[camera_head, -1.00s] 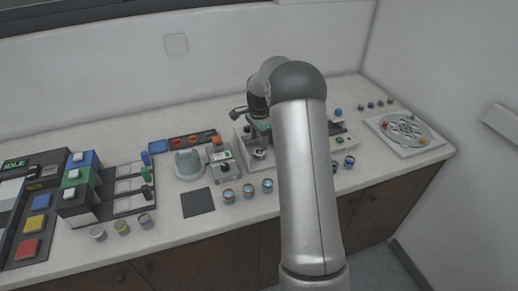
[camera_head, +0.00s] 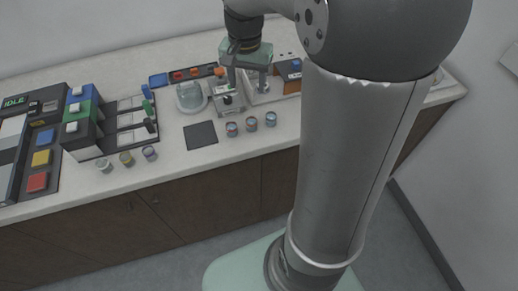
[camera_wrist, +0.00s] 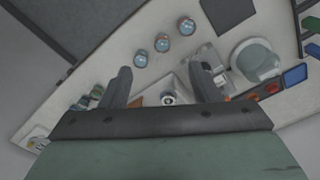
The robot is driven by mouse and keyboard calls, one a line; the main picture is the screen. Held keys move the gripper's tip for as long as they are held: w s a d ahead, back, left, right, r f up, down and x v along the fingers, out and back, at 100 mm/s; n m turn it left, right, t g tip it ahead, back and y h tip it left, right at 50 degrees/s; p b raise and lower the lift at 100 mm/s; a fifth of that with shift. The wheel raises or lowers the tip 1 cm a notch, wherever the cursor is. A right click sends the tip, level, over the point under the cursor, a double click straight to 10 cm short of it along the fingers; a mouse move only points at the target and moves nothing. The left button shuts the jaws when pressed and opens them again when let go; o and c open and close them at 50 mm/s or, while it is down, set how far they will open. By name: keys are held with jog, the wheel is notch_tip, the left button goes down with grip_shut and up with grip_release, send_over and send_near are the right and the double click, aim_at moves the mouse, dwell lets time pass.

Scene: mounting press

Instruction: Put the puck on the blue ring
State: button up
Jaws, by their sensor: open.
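My gripper (camera_head: 248,72) is open, pointing down over the press area at the back of the bench. In the wrist view its two dark fingers (camera_wrist: 162,88) stand apart, with nothing held between them. A small round metal part (camera_wrist: 168,98) of the equipment shows below, between the fingers. Three small round containers (camera_head: 251,124) with bluish and reddish markings stand in a row at the bench's front edge; they also show in the wrist view (camera_wrist: 162,42). I cannot tell which thing is the puck or the blue ring.
A dark square mat (camera_head: 200,135) lies left of the containers. A pale rounded device (camera_head: 190,98) stands behind it. My arm hides the right part of the bench.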

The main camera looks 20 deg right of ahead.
jog(key=s+a+f+n, duration=0.2)
jog(key=s+n, duration=0.1)
jog(key=s, duration=0.6)
jog(key=s+a+f+n, duration=0.1)
jog(key=s+a+n, duration=0.2)
jog(key=s, duration=0.6)
jog(key=shift+s+a+f+n, duration=0.15)
jog(key=shift+s+f+n, duration=0.25)
jog(key=shift+n, duration=0.4)
